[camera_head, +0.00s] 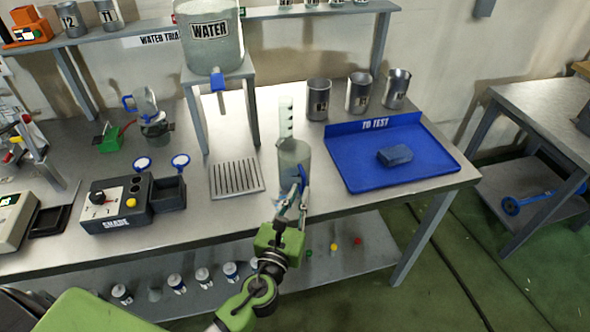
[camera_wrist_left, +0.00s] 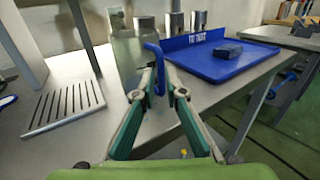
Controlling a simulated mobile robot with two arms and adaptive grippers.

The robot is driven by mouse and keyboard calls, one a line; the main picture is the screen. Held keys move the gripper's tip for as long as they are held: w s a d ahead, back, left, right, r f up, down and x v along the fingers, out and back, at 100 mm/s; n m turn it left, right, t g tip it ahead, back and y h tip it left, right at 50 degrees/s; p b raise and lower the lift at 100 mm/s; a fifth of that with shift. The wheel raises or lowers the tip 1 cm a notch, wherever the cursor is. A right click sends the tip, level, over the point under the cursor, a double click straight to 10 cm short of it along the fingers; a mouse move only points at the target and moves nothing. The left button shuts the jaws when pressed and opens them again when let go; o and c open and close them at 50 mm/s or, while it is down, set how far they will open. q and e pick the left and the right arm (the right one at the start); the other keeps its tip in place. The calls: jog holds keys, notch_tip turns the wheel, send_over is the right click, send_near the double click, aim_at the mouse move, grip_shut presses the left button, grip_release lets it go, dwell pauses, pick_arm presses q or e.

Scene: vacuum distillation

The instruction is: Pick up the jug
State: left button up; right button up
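The jug (camera_head: 293,160) is a clear, tall vessel with a blue handle, near the front edge of the metal table. It also shows in the left wrist view (camera_wrist_left: 128,50), looking upright, with its handle facing me. My left gripper (camera_head: 292,203) is at the handle. In the left wrist view, the fingers of my left gripper (camera_wrist_left: 158,82) come together on either side of the blue handle and look closed on it. Whether the jug's base touches the table is hard to tell. My right gripper is out of view.
A blue tray (camera_head: 440,162) marked "TO TEST" holds a dark blue block (camera_head: 395,155). Several metal cups stand behind it. A water tank (camera_head: 213,48) sits on a stand (camera_head: 251,105) left of the jug. A slotted grate (camera_head: 236,179) and a shaker box (camera_head: 115,205) lie further left.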

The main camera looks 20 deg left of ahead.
aim_at(303, 177)
pick_arm(q)
jog(key=w, duration=0.4)
jog(key=shift+w+f, duration=0.3)
jog(key=shift+s, duration=0.1)
grip_shut()
jog(key=shift+r+p, duration=0.2)
jog(key=shift+p, duration=0.15)
jog(key=shift+r+p, duration=0.9)
jog(key=shift+r, duration=0.75)
jog(key=s+d+r, duration=0.2)
jog(key=s+r, duration=0.7)
jog(key=s, duration=0.4)
jog(key=shift+s+d+r+p, duration=0.15)
jog(key=shift+s+d+p, duration=0.1)
jog(key=shift+d+p, duration=0.1)
